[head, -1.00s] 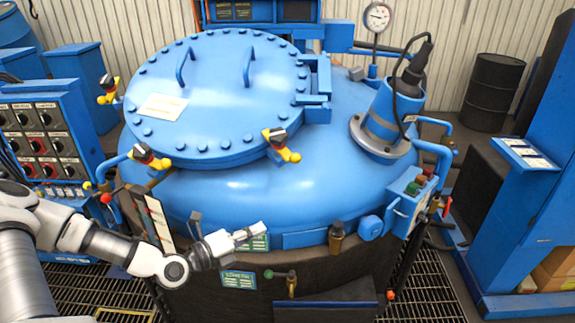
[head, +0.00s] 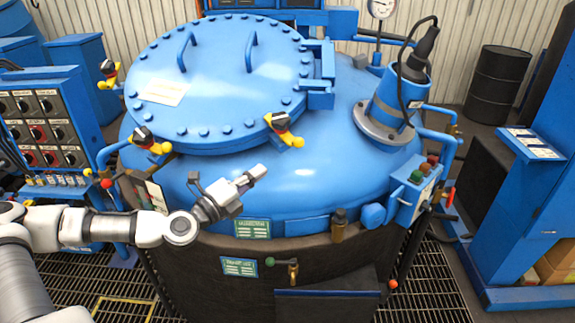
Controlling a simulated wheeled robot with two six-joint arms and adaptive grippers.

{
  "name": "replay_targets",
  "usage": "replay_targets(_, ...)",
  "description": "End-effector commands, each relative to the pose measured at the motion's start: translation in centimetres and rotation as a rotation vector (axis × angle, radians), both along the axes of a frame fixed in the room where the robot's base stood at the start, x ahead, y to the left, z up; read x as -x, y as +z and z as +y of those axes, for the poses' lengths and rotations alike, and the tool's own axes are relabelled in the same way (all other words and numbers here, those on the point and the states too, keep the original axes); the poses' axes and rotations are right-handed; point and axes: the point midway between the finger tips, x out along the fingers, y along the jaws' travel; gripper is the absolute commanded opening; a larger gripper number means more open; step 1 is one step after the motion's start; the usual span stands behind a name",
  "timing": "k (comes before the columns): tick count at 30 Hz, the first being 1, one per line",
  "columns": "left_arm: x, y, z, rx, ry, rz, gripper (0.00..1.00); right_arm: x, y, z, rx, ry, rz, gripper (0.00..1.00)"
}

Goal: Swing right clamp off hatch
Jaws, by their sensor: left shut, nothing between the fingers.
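The round blue hatch (head: 220,80) lies shut on top of the furnace, with bolts around its rim and two handles. The right clamp (head: 284,130), yellow with a dark top and a red part, sits at the hatch's front right edge. Two similar clamps sit at the front left (head: 150,141) and the far left (head: 109,74). My left gripper (head: 258,172) is shut and empty. It is in front of and below the right clamp, over the furnace's front shoulder, apart from the clamp. My right gripper is out of view.
A hinge block (head: 320,75) is at the hatch's right side. A blue cylinder with a black cable (head: 393,105) rises at the right. A control panel (head: 45,130) stands at the left. The furnace dome (head: 320,180) right of the clamp is clear.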

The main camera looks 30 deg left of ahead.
Motion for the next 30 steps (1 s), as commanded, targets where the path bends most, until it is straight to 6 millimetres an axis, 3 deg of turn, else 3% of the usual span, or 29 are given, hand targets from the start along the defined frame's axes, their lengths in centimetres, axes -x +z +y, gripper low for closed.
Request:
replay_targets(1, -0.4, -1.1, -0.1, -0.007, -0.004, -0.003, 0.0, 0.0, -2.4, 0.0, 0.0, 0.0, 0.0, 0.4)
replay_targets(7, -1.8, -0.9, -0.4, -0.011, 0.001, -0.003, 0.0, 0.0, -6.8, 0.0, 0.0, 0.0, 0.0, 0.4)
replay_targets(16, -4.4, 0.0, -0.9, -0.014, 0.0, 0.003, 0.0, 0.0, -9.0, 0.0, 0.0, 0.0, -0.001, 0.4)
replay_targets(30, -10.4, 1.4, -1.7, -0.005, 0.004, 0.003, 0.0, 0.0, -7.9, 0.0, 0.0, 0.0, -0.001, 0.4)
